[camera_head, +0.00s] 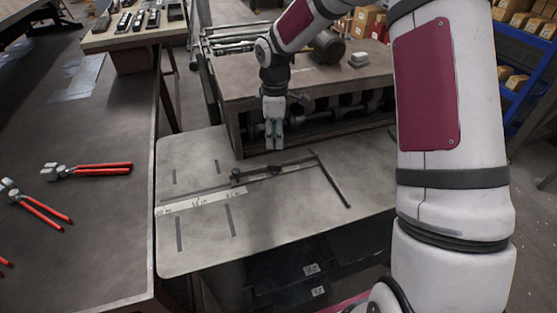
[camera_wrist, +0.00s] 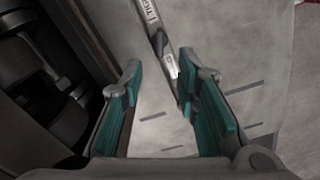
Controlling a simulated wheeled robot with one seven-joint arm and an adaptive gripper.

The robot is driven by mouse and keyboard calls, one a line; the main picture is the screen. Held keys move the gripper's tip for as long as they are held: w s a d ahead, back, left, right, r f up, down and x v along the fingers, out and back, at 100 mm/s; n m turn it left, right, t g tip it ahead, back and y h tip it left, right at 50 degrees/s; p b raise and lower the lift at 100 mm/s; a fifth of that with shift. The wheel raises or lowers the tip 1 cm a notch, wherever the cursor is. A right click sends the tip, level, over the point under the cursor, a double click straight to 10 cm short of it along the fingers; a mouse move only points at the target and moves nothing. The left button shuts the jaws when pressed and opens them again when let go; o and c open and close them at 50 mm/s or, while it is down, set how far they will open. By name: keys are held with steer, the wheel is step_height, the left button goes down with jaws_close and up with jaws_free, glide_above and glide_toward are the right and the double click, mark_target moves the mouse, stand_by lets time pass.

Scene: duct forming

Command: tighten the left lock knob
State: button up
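A flat fence bar (camera_head: 292,165) lies on the metal work plate (camera_head: 300,224), with two small dark lock knobs on it. The left knob (camera_head: 236,176) sits near the bar's left end. The right knob (camera_head: 275,170) sits nearer its middle. My gripper (camera_head: 273,146) points down above the plate, behind the bar. In the wrist view my gripper (camera_wrist: 161,66) is open, with teal pads apart and nothing between them. That view shows one dark knob (camera_wrist: 160,41) beyond the fingertips, beside a label reading something like "TIGHT". I cannot tell which knob it is. My right finger hides part of the bar.
A machine with rollers (camera_head: 350,108) stands directly behind the plate. A ruler strip (camera_head: 200,203) and dark slots mark the plate's left part. A dark table (camera_head: 105,225) at left holds red-handled pliers (camera_head: 88,169). The plate's front area is clear.

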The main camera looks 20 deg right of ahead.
mark_target(274, 168)
step_height(274, 168, down, 10)
steer(key=shift+f+p, duration=0.1)
steer(key=shift+p, duration=0.6)
jaws_close()
